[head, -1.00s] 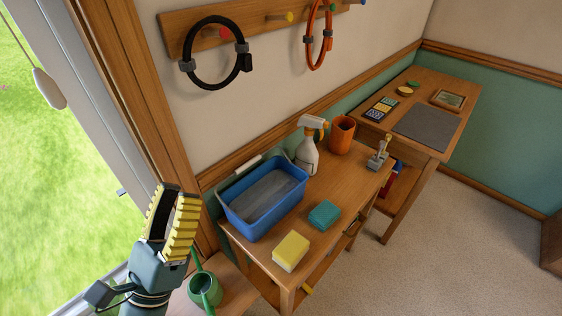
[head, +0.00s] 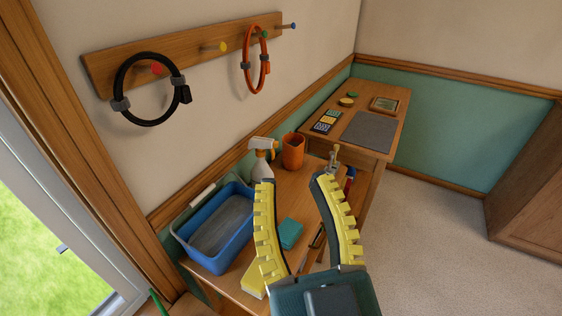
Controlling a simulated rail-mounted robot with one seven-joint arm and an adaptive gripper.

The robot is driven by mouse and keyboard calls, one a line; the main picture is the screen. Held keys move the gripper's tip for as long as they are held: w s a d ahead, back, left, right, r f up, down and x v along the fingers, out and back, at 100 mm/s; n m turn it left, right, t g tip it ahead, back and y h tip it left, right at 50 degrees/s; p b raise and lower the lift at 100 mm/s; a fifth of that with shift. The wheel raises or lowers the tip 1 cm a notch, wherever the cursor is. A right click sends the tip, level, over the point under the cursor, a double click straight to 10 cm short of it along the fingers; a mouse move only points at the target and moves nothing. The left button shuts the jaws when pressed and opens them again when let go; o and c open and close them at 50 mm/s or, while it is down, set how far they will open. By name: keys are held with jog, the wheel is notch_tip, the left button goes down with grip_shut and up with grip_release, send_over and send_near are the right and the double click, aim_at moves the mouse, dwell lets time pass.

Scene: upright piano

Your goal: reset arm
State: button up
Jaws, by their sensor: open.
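My gripper (head: 292,182) is in the lower middle of the head view. Its two yellow ribbed fingers are spread apart, with nothing between their tips. It shows in front of the wooden side table and hides part of the tabletop. A teal sponge (head: 290,233) shows between the fingers, on the table behind them. A yellow sponge (head: 252,283) is partly hidden by the left finger.
The table holds a blue tub (head: 184,238), a spray bottle (head: 261,158) and an orange cup (head: 292,150). A farther desk (head: 398,118) bears a grey mat (head: 369,132). Black (head: 122,85) and orange (head: 246,75) loops hang on a peg rail (head: 105,72). Carpet (head: 430,240) at right is clear.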

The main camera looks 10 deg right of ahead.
notch_tip(320, 180, up, 42)
jog(key=p, duration=4.1)
